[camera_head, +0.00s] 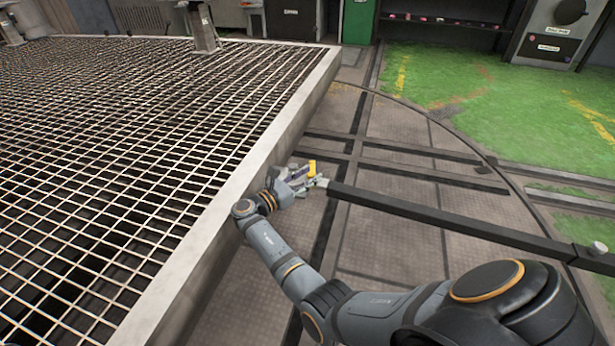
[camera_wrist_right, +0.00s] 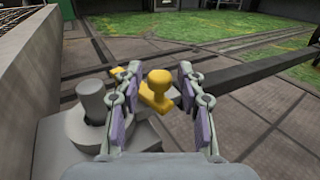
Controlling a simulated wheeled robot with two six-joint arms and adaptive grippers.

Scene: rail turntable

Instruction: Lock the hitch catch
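The hitch catch is a yellow piece with a rounded knob (camera_wrist_right: 159,88), between the fingers in the right wrist view. In the head view the yellow catch (camera_head: 311,168) stands up at the near end of the dark bar. My right gripper (camera_wrist_right: 157,95) is open around the knob, with a gap on each side. In the head view the right gripper (camera_head: 302,180) reaches the hitch beside the platform edge. A grey pin (camera_wrist_right: 91,101) on a pale grey hitch body (camera_wrist_right: 62,150) is left of the fingers. My left gripper is not in view.
A grated platform (camera_head: 190,254) with a pale metal rim fills the left. The dark bar (camera_head: 440,216) runs from the hitch to the right edge. Dark rails (camera_head: 405,150) cross the plate floor. A green floor area (camera_head: 460,95) lies behind.

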